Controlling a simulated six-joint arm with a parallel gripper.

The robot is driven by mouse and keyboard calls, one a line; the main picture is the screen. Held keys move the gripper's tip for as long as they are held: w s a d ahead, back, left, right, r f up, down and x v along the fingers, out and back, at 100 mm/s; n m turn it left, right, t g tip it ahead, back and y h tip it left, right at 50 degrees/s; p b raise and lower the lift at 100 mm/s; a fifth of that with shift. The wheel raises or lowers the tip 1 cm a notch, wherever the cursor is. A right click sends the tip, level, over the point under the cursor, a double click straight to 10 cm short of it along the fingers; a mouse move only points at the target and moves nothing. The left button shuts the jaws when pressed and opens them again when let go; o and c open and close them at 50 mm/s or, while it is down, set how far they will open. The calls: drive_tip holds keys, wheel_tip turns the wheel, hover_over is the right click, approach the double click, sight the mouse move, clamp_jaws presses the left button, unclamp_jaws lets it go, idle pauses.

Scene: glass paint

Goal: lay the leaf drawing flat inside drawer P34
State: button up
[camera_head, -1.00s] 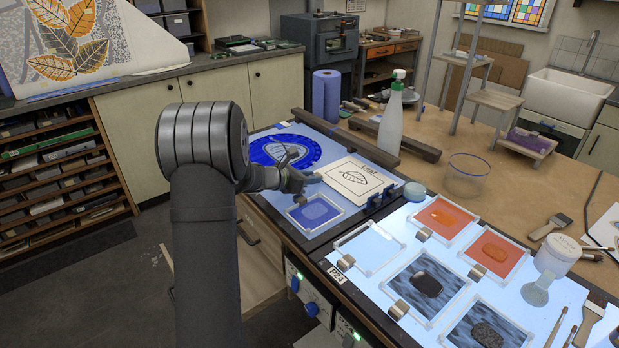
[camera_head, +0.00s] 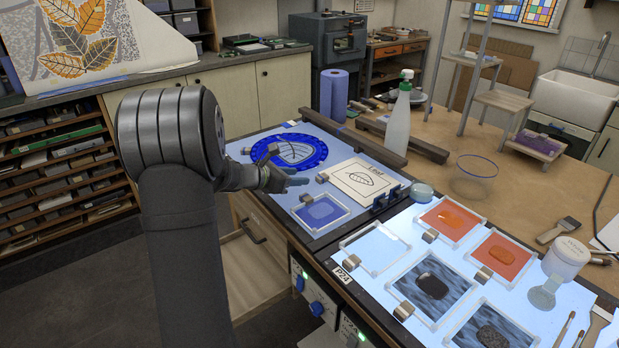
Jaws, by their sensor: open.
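The leaf drawing (camera_head: 348,179), a cream sheet with a black leaf outline, lies flat on the left light panel. My gripper (camera_head: 290,182) is open and empty, left of the sheet and apart from it. Its fingers are small and dark in this view. A pale wooden drawer (camera_head: 252,278) appears pulled out below the bench's left edge, partly hidden by my arm. A dark handle (camera_head: 252,232) shows on the wooden front above it. A small label (camera_head: 342,273) on the bench edge looks like P24, and I cannot read it surely.
A blue round plate (camera_head: 284,151) lies behind my gripper and a framed blue glass piece (camera_head: 320,212) in front of it. A spray bottle (camera_head: 397,125) stands behind the drawing. Several framed glass tiles (camera_head: 448,219) fill the right light panel. The floor at lower left is clear.

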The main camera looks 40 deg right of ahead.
drive_tip(key=v, duration=0.8)
drive_tip(key=shift+o, duration=0.4)
drive_tip(key=shift+a+r, duration=0.2)
drive_tip(key=shift+a, duration=0.2)
drive_tip(key=shift+d+r, duration=0.2)
drive_tip(key=d+r+y, duration=0.3)
drive_tip(key=r+y, duration=0.1)
drive_tip(key=r, duration=0.1)
approach(319, 177)
drive_tip(key=shift+y, duration=0.3)
drive_tip(key=x, duration=0.8)
drive_tip(key=shift+s+d, duration=0.1)
drive_tip(key=shift+d, duration=0.25)
drive_tip(key=shift+r, duration=0.1)
drive_tip(key=shift+c, duration=0.4)
